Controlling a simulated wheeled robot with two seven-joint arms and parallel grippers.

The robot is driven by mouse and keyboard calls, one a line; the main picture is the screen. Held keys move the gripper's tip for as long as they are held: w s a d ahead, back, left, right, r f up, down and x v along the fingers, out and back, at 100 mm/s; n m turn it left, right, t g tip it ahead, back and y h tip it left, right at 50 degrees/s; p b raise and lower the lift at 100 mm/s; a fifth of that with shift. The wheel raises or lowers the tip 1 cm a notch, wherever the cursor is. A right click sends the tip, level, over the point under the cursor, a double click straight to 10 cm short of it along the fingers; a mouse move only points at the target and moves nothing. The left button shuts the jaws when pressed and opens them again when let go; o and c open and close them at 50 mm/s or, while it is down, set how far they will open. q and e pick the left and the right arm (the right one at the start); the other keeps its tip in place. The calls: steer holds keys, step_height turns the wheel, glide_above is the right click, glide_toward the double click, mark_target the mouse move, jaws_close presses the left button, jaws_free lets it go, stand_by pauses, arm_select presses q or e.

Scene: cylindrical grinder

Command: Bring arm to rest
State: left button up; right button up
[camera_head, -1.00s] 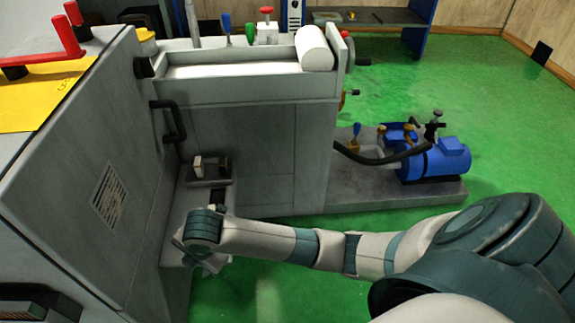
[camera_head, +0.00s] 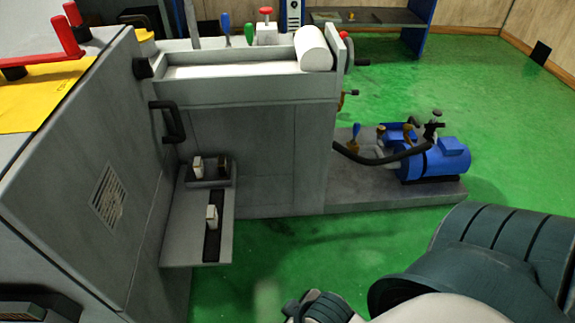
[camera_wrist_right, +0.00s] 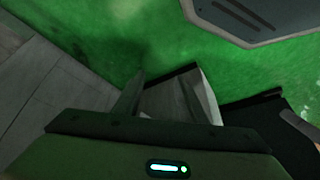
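My right arm (camera_head: 490,250) is folded back at the lower right of the head view. Its gripper is outside that view. In the right wrist view my right gripper (camera_wrist_right: 170,78) has its two fingers apart, with nothing visibly held between them. My left arm and gripper do not show. A small light block (camera_head: 212,217) stands on the dark strip of the grinder's low grey shelf (camera_head: 185,245). Another light piece (camera_head: 197,168) sits in the dark holder behind it. My right arm is clear of both.
The grey grinder (camera_head: 255,150) fills the left and centre. A blue motor (camera_head: 435,160) sits on its base at the right. A bench (camera_head: 370,17) stands at the back. Green floor (camera_head: 330,240) is open between the machine and my arm.

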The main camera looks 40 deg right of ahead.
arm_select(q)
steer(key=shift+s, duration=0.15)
arm_select(e)
steer(key=shift+s+d+m, duration=0.3)
steer(key=shift+s+d, duration=0.1)
